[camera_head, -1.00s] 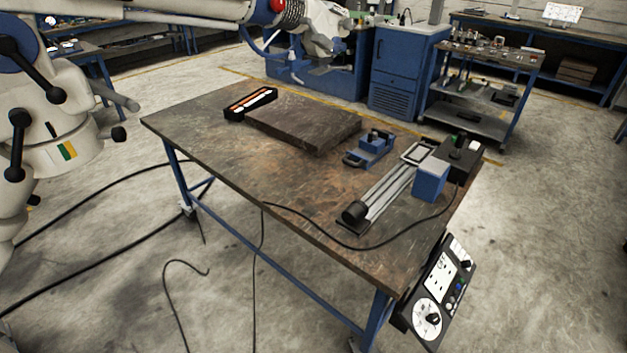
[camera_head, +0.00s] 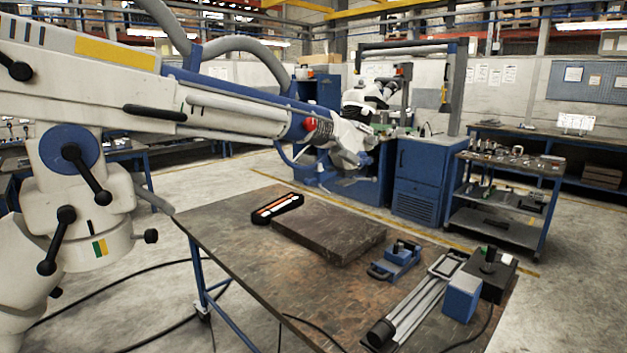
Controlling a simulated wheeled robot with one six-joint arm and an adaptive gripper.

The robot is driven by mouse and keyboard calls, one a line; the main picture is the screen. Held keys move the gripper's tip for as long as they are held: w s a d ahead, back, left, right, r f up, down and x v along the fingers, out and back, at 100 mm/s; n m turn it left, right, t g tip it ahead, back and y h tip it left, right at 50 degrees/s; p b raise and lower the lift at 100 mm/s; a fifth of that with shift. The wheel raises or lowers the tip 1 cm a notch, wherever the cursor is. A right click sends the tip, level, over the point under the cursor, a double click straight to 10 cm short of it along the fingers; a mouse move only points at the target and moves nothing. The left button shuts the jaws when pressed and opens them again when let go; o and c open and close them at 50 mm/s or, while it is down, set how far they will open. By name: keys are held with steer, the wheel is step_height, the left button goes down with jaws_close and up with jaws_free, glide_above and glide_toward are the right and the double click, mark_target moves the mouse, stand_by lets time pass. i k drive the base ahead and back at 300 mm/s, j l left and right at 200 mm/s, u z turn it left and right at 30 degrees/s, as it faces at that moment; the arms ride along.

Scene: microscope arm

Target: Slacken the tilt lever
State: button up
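A white and blue microscope arm (camera_head: 225,108) reaches from the left edge towards the back middle. A black two-knob lever (camera_head: 87,178) crosses the blue round joint (camera_head: 68,150) below the boom, slanting down to the right. A second black-knobbed lever (camera_head: 57,240) is on the white column below it. A smaller black lever (camera_head: 155,113) lies along the boom's side. No label shows which one is the tilt lever. My gripper is not in view.
A worn steel table (camera_head: 235,265) stands in front, carrying a dark plate (camera_head: 325,235), a blue vise (camera_head: 397,262) and a black tool tray (camera_head: 277,208). Cables lie on the floor by the table. A blue cabinet (camera_head: 420,180) and a trolley (camera_head: 500,220) stand behind.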

mark_target(71, 152)
steer(key=u, duration=1.35)
